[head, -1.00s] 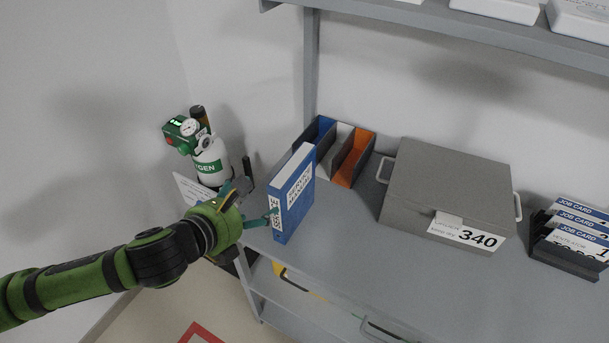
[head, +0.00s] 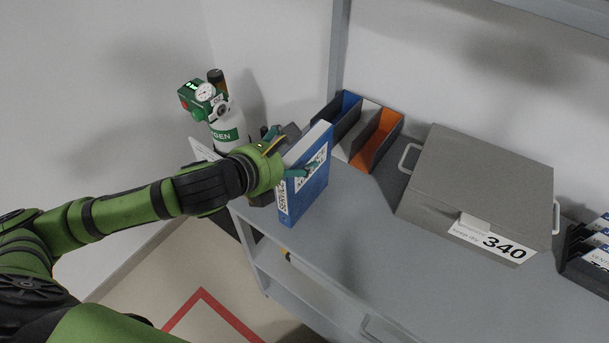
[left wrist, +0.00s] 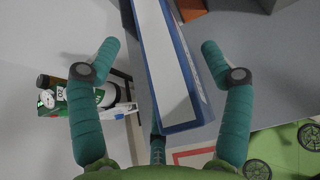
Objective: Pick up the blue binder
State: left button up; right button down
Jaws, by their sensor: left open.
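The blue binder (head: 308,188) stands upright at the left end of the grey shelf top, with a white label on its side and "SERVICE" lettering on its spine. My left gripper (head: 284,154) is open at the binder's upper spine end, with one teal finger across the labelled side. The other finger is mostly hidden behind the binder. In the left wrist view, the binder (left wrist: 166,68) lies between the two spread fingers of the left gripper (left wrist: 160,48), with visible gaps on both sides. My right gripper is not in view.
Behind the binder stand blue, white and orange file bins (head: 376,139). A grey case (head: 482,180) marked 340 sits to the right, with job card holders (head: 588,245) beyond. An oxygen cylinder (head: 228,128) stands left. The shelf top's front middle is clear.

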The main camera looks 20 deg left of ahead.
pick_arm(q)
jog(key=shift+x, duration=1.45)
jog(key=shift+s, duration=0.1)
grip_shut()
jog(key=shift+r, duration=0.15)
